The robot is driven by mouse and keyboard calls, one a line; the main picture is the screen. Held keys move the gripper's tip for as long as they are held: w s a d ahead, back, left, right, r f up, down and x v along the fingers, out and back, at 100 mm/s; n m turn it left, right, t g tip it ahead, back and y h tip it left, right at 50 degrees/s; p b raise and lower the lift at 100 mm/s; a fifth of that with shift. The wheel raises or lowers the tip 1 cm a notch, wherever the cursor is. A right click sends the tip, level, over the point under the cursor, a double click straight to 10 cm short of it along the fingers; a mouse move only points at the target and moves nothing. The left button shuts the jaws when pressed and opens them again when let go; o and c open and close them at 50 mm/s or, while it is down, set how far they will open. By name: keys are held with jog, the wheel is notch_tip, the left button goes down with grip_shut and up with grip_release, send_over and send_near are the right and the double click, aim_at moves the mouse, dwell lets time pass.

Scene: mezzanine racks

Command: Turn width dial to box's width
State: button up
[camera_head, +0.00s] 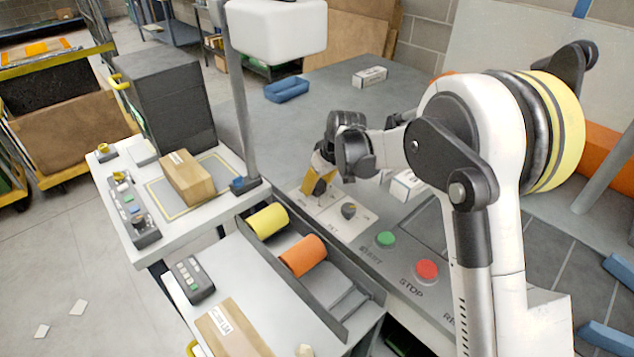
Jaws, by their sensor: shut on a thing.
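My gripper (322,178) is at the left part of a pale control panel (330,222), its fingers pointing down. It is shut on a dark dial (319,188) there, mostly hidden by the fingers, so its setting cannot be read. A second black dial (348,211) stands free just right of it on the same panel; the small lettering is too blurred to read. A brown cardboard box (187,178) with a white label lies on a yellow-outlined plate on the white bench at left. A second labelled box (232,330) lies at the bottom on a grey surface.
A green button (386,239) and a red STOP button (426,270) sit right of the panel. Yellow (267,221) and orange (303,255) rollers lie in a trough in front. A grey post (240,100) rises left of my gripper. A small white box (404,186) is close behind.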

jog(key=m+t+h, duration=0.1)
jog(key=m, duration=0.2)
jog(key=shift+m+p, duration=0.3)
jog(key=shift+p, duration=0.05)
jog(key=shift+m+h, duration=0.6)
jog(key=shift+m, duration=1.1)
jog(key=o, duration=1.2)
jog(key=shift+w, duration=0.1)
jog(key=v, duration=1.2)
jog(key=shift+s, duration=0.2)
jog(key=shift+a, duration=0.1)
